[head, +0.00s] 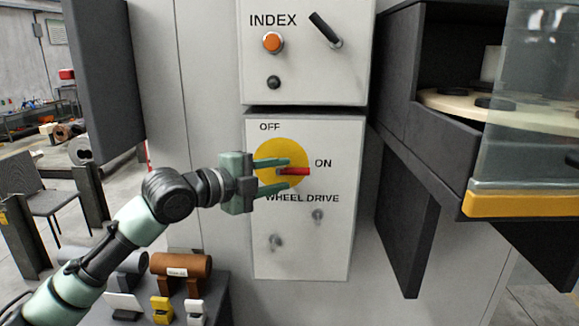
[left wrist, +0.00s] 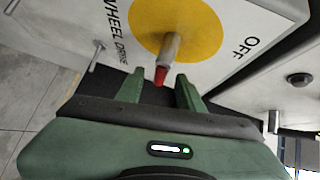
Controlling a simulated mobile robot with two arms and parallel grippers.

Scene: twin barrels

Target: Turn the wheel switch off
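The wheel switch is a red-tipped lever (head: 294,171) on a yellow disc (head: 270,150) on the white "WHEEL DRIVE" panel (head: 330,240). In the head view the lever points right, toward "ON"; "OFF" is printed above the disc. My left gripper (head: 280,175) is in front of the disc, with its fingers open above and below the lever. In the left wrist view the red lever tip (left wrist: 160,76) shows between the two spread fingertips (left wrist: 160,88), apart from both. The grey lever shaft (left wrist: 171,47) stands out from the disc. My right gripper is not in view.
Above is an "INDEX" panel (head: 306,70) with an orange button (head: 272,42) and a black lever (head: 325,29). Two small metal knobs (head: 317,215) sit below the switch. A dark open cabinet (head: 400,90) juts out at right. A low stand (head: 215,295) with rolls is at lower left.

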